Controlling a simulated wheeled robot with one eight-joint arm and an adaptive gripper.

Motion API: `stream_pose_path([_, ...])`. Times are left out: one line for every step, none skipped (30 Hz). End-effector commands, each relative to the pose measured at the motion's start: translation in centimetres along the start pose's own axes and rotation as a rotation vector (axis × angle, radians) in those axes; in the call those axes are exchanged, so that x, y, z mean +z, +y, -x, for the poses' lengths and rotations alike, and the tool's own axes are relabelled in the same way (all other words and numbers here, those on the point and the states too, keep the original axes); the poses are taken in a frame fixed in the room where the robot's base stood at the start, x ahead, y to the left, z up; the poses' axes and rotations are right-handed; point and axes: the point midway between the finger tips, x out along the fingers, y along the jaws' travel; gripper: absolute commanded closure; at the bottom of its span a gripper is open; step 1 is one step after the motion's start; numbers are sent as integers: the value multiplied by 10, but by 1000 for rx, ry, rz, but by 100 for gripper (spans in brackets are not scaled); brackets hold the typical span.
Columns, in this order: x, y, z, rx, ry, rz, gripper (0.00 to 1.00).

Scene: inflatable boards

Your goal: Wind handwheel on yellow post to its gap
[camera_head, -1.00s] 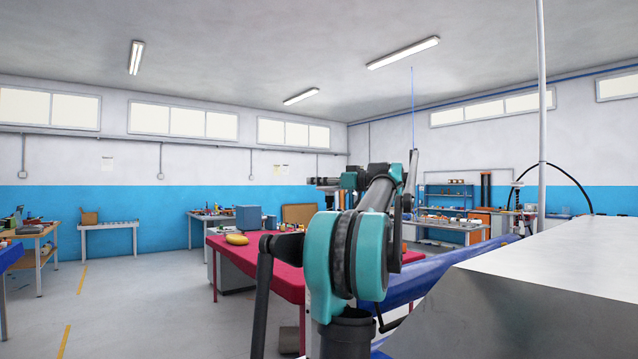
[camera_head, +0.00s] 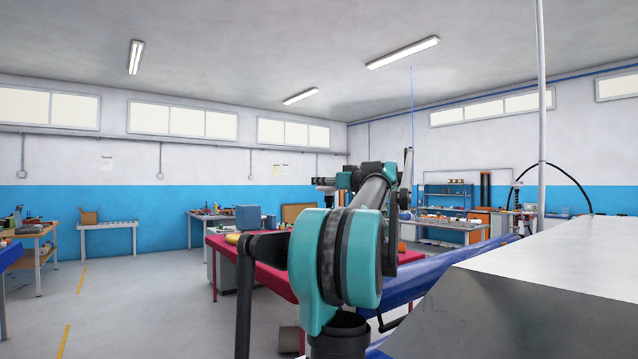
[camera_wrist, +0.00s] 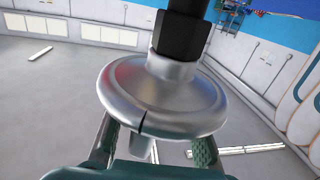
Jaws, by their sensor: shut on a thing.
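The handwheel (camera_wrist: 160,95) is a shiny silver disc in the wrist view, with one thin dark notch or line at its near rim. A silver neck and a black hex-shaped part rise from its centre. A small silver stub shows below the rim. My gripper (camera_wrist: 155,147) has a finger on each side of the wheel's near part and is shut on it. The exact contact is partly hidden under the rim. I cannot make out a yellow post in either view. In the head view my arm covers the middle, and I cannot make out the wheel there.
A red-topped table (camera_head: 268,279) stands behind my arm, with a blue box (camera_head: 249,217) farther back. A large grey metal block (camera_head: 560,285) fills the lower right, beside a blue inflatable form (camera_head: 425,277). Open floor (camera_head: 150,300) lies on the left.

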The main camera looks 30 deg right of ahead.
Motion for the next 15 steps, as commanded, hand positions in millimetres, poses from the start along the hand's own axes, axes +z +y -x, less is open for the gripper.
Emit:
stream_pose_path([-2, 1, 1, 13, 3, -2, 100])
stream_pose_path([-2, 1, 1, 17, 3, -2, 100])
stream_pose_path([-2, 1, 1, 20, 4, -2, 100])
stream_pose_path([-2, 1, 1, 20, 4, -2, 100])
stream_pose_path([-2, 1, 1, 20, 4, -2, 100])
stream_pose_path([-2, 1, 1, 20, 4, -2, 100])
stream_pose_path([-2, 1, 1, 20, 4, -2, 100])
stream_pose_path([-2, 1, 1, 20, 4, -2, 100])
stream_pose_path([-2, 1, 1, 20, 4, -2, 100])
stream_pose_path([-2, 1, 1, 20, 4, -2, 100])
stream_pose_path([-2, 1, 1, 19, 4, -2, 70])
stream_pose_path([-2, 1, 1, 19, 4, -2, 65])
stream_pose_path([-2, 1, 1, 19, 4, -2, 62])
stream_pose_path([-2, 1, 1, 19, 4, -2, 58])
stream_pose_path([-2, 1, 1, 18, 3, -2, 53])
